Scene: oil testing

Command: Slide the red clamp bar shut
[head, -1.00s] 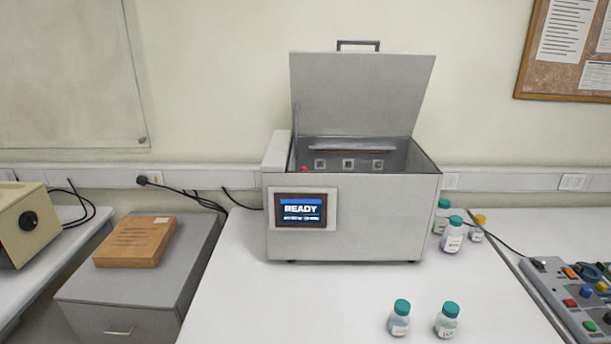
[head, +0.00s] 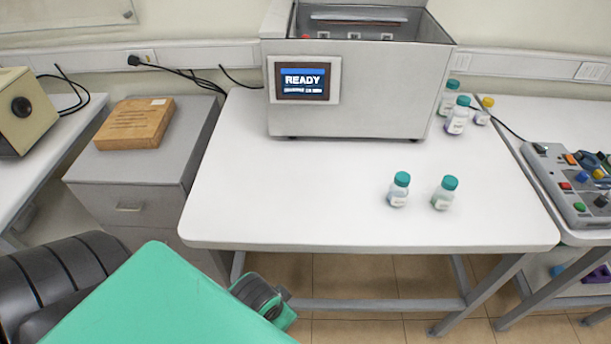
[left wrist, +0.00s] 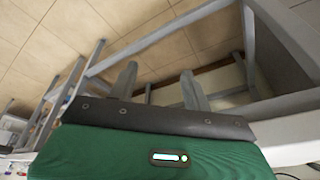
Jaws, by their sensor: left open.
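The grey bath machine (head: 362,98) stands at the back of the white table, with its screen (head: 303,80) reading READY. A small red part (head: 306,36) shows at the left inside its open top. A long thin bar (head: 358,20) lies across the far inside wall. I cannot tell which of these is the red clamp bar. My green left arm is low at the front left in the head view, well away from the machine. In the left wrist view my left gripper (left wrist: 159,82) is open and empty, among table legs and floor. My right gripper is not in view.
Two teal-capped bottles (head: 398,190) (head: 443,193) stand on the table right of centre. Several more bottles (head: 457,115) stand right of the machine. A control box (head: 565,185) is on the right table. The table's front edge (head: 370,248) lies between my arm and the machine.

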